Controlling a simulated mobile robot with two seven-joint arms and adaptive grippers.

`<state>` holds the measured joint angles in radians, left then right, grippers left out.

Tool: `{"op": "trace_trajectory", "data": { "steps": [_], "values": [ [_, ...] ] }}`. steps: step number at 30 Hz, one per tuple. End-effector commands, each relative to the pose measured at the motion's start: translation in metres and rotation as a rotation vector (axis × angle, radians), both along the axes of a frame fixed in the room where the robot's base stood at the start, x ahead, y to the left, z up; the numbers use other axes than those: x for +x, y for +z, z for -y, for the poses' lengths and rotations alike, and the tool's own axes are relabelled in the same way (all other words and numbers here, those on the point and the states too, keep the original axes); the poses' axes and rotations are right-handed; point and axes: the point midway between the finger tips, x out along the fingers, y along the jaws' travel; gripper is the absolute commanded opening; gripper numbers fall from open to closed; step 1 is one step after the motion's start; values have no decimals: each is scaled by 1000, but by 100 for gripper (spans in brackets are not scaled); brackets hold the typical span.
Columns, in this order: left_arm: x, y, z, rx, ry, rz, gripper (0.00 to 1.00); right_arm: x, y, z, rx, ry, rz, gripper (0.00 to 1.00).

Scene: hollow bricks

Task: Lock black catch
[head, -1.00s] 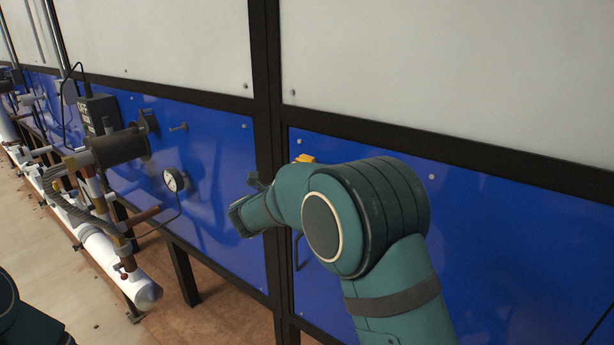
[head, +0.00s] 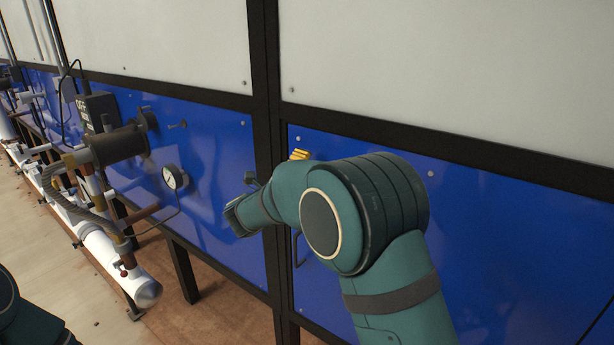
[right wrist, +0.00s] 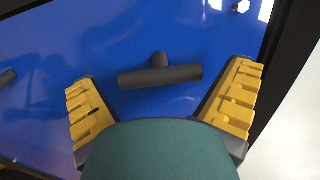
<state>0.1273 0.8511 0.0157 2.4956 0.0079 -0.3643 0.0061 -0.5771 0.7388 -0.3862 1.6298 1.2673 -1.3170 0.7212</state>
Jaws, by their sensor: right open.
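The black catch (right wrist: 160,76) shows in the right wrist view as a dark T-shaped handle on the blue panel, its crossbar lying across the picture. My right gripper (right wrist: 165,80) is open, with a yellow-padded finger on either side of the catch and a gap at both ends of the bar. In the head view my own arm hides most of the right gripper; one yellow finger (head: 300,155) shows above the arm near the panel. I cannot make out the catch for certain in the head view. My left gripper is out of view; only part of that arm shows at bottom left.
A black frame post (head: 268,130) runs between the blue panels. Left of it are a pressure gauge (head: 175,177), a dark cylinder (head: 120,145) and a white pipe (head: 110,258).

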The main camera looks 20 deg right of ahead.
Motion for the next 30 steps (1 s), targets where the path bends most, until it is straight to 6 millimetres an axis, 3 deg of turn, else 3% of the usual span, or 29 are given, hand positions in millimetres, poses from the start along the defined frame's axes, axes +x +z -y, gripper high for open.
{"op": "trace_trajectory", "data": {
  "steps": [15, 21, 30],
  "values": [
    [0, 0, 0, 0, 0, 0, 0, -58, 0, -74, -1, 1, 0, 100],
    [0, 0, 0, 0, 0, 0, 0, -68, 0, -86, -1, -1, -1, 100],
    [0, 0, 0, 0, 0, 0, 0, -69, 0, -87, -1, -1, -1, 100]
  ]
}}
